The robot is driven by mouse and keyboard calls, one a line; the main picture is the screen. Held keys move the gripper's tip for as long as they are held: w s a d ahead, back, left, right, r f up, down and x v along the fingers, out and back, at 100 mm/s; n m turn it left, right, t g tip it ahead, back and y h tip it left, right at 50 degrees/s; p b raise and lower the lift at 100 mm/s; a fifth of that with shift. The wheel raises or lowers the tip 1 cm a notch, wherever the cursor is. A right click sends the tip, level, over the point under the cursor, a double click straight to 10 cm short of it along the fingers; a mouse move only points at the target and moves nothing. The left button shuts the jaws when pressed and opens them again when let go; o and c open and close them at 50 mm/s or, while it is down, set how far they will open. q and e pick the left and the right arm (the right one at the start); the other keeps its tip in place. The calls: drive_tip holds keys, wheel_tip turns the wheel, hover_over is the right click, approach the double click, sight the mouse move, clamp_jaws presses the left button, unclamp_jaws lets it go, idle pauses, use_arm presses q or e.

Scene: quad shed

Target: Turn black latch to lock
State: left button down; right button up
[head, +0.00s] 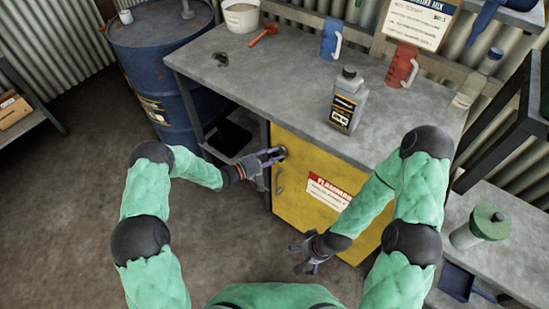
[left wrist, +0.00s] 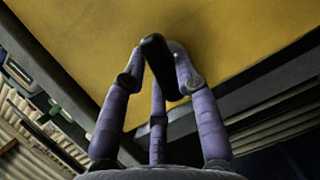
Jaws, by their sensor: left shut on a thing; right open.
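The yellow cabinet (head: 318,185) under the grey bench has a red and white label and a curved handle (head: 279,181) on its front. My left gripper (head: 277,156) is at the cabinet's upper left, above that handle. In the left wrist view its purple fingers (left wrist: 160,70) are closed around the black latch (left wrist: 155,52), in front of the yellow door. The latch's far part is partly hidden by the fingers. My right gripper (head: 309,262) is open and empty, low in front of the cabinet near the floor.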

use_arm(q)
drive_tip(key=shift+a+f+n+t+h+b, duration=0.1)
drive_tip(key=shift+n+t+h+b, duration=0.3)
drive_tip(key=shift+n, duration=0.7)
drive_tip(key=shift+w, duration=0.1)
drive_tip(key=c, duration=0.9)
unclamp_jaws()
drive_tip(key=shift+c, duration=0.2)
drive_tip(key=v, duration=1.2)
drive_tip(key=shift+w, duration=0.1)
